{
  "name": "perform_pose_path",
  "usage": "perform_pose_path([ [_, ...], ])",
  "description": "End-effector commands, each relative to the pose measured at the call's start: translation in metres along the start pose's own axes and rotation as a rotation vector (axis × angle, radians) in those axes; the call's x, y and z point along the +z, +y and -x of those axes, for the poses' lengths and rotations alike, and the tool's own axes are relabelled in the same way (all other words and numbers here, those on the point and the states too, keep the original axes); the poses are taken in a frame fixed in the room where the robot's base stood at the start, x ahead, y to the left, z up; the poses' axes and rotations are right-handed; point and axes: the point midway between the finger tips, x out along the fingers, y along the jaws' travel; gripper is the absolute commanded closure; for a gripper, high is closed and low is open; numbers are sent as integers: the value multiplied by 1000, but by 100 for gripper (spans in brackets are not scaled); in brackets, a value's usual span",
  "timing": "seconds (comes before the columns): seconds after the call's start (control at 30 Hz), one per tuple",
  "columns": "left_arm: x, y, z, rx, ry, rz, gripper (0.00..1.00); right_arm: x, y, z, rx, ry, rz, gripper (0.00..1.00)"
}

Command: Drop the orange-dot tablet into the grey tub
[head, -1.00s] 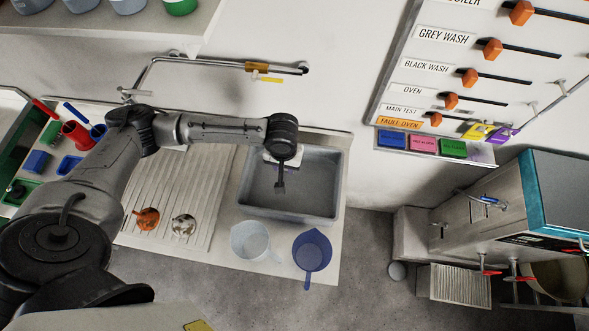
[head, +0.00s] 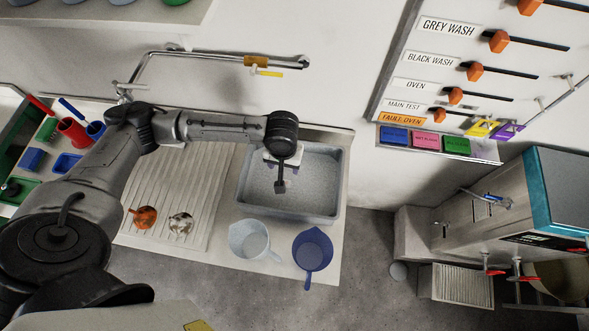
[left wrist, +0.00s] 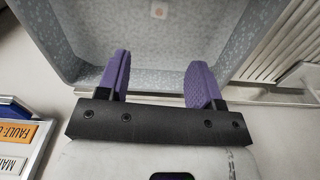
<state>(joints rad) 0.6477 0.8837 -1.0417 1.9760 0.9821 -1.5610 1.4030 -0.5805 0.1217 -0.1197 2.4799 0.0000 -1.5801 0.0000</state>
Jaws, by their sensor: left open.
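The grey tub (head: 246,208) stands at the right end of the counter. My left gripper (head: 281,187) is over it, pointing down. In the left wrist view my left gripper (left wrist: 160,82) has its two purple fingers spread apart, with nothing between them. Beyond the fingertips is the speckled inside of the grey tub (left wrist: 56,62). I cannot make out the tablet in the head view.
A pale blue jug (head: 249,240) and a dark blue jug (head: 313,252) stand in front of the tub. A ribbed draining board (head: 190,185) with an orange item (head: 143,217) lies to the left. A pipe with a yellow-handled tap (head: 262,66) runs along the wall behind.

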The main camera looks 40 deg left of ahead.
Motion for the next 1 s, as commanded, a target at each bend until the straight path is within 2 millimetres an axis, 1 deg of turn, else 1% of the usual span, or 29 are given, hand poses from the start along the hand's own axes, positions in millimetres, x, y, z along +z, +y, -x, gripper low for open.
perform_pose_path([
  [0.13, 0, 0, 3, 0, 0, 0, 40, 0, 0, 1, -1, 1, -2, 58],
  [0.27, 0, 0, 16, 2, 1, 0, 40, -1, -1, 3, -2, 1, -3, 58],
  [0.6, -1, 0, 83, 3, 3, -1, 40, -4, -1, 12, -3, 1, -3, 58],
  [0.7, 0, 0, 100, 2, 2, 0, 40, -5, -1, 14, -3, 1, -3, 58],
  [0.8, 0, 0, 114, 1, 3, 0, 40, -5, -1, 15, -3, 1, -3, 58],
  [1.0, 0, 0, 133, 2, 2, 0, 40, -6, 0, 17, -3, 1, -3, 58],
])
